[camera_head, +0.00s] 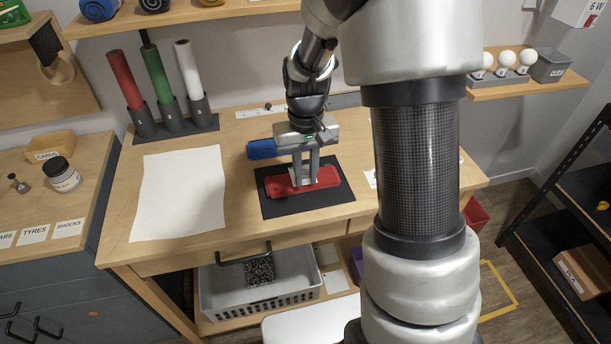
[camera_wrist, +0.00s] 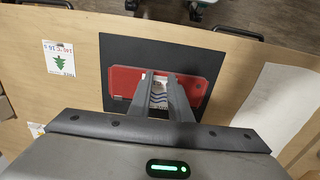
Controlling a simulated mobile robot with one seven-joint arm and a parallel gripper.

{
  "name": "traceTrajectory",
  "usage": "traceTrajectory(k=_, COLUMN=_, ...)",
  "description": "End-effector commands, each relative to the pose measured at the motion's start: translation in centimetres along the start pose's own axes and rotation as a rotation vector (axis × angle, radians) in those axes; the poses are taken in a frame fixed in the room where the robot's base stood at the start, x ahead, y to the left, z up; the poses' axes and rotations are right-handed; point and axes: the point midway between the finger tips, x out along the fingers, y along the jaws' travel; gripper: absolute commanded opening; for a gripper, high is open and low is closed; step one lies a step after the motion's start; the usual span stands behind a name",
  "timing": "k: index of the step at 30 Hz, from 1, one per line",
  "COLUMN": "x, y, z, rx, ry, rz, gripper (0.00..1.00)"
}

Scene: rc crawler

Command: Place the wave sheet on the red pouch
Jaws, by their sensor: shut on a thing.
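The red pouch (camera_head: 279,188) lies flat on a black mat (camera_head: 335,197) on the wooden bench. It also shows in the wrist view (camera_wrist: 196,91). The wave sheet (camera_wrist: 159,93), a small white piece with dark wavy lines, is between my gripper's fingers over the middle of the pouch. My gripper (camera_head: 303,184) points down and is shut on the wave sheet, low over the pouch. The fingers hide part of the sheet, and I cannot tell whether it touches the pouch.
A blue object (camera_head: 262,149) lies just behind the mat. A large white sheet (camera_head: 180,190) covers the bench's left part. Red, green and white rolls (camera_head: 157,78) stand in holders at the back left. A printed card (camera_wrist: 59,58) lies beside the mat.

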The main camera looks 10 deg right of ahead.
Motion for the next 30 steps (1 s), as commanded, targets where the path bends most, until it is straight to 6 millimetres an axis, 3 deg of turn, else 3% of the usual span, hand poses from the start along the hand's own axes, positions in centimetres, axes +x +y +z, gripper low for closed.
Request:
traceTrajectory(k=12, x=1.1, y=0.0, z=0.0, rx=0.000, ry=0.001, rz=0.000, gripper=0.00)
traceTrajectory(k=13, x=1.0, y=0.0, z=0.0, rx=0.000, ry=0.001, rz=0.000, gripper=0.21)
traceTrajectory(k=16, x=0.9, y=0.0, z=0.0, rx=0.000, ry=0.001, rz=0.000, gripper=0.36)
traceTrajectory(k=25, x=0.8, y=0.0, z=0.0, rx=0.000, ry=0.001, rz=0.000, gripper=0.36)
traceTrajectory(k=30, x=-1.0, y=0.0, z=-0.1, rx=0.000, ry=0.005, rz=0.000, gripper=0.36)
